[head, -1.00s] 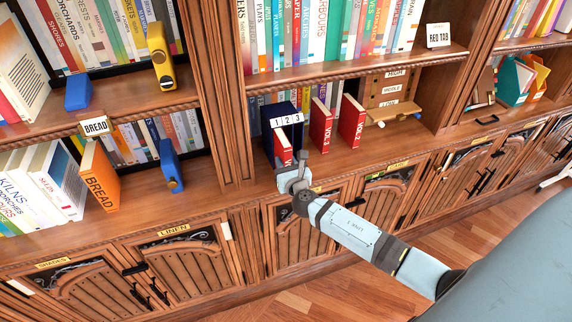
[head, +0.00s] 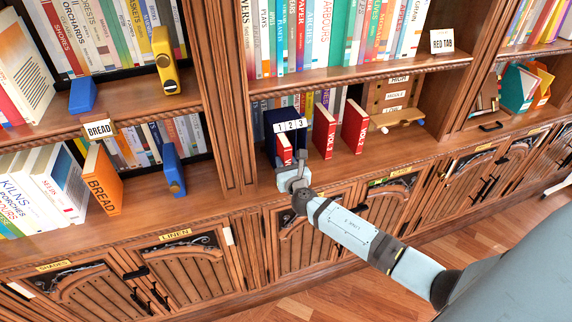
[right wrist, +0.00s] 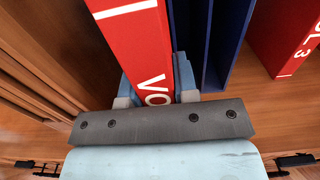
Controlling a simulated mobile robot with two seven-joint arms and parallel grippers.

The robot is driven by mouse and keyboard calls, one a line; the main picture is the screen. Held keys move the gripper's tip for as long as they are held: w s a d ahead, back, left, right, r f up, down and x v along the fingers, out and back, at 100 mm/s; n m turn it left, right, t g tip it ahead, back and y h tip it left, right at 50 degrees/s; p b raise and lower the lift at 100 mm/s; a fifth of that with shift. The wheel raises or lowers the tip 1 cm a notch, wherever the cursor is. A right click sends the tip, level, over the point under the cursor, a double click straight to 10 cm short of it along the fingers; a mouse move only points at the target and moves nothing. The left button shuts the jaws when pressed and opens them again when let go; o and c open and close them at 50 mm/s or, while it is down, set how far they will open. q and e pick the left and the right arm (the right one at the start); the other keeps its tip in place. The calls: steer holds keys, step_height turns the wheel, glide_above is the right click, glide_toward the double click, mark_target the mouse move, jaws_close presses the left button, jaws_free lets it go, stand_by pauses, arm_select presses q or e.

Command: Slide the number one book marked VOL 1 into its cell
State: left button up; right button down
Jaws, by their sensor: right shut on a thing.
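A dark blue box (head: 268,138) with a "1 2 3" label stands on the middle shelf, with upright cells open to the front. My right gripper (head: 285,166) is at its front, shut on a red book (head: 285,150). In the right wrist view the book (right wrist: 141,42) stands upright between the fingers (right wrist: 155,92), its spine toward me and its lettering partly hidden. Its far part is at the leftmost cell, under the 1; how deep it sits is hard to tell. Blue dividers (right wrist: 225,45) are just right of it. My left gripper is out of view.
Red books VOL 3 (head: 323,132) and VOL 2 (head: 354,127) stand right of the box. A wooden rack with pegs (head: 395,105) is farther right. A wooden post (head: 228,110) bounds the bay at left. Cupboard doors (head: 300,240) lie below.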

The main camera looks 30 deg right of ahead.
steer(key=shift+x, duration=0.85)
steer(key=c, duration=0.8)
jaws_free()
steer(key=shift+r, duration=0.1)
steer(key=b+v, duration=0.1)
steer(key=v, duration=1.2)
steer(key=shift+s, duration=0.35)
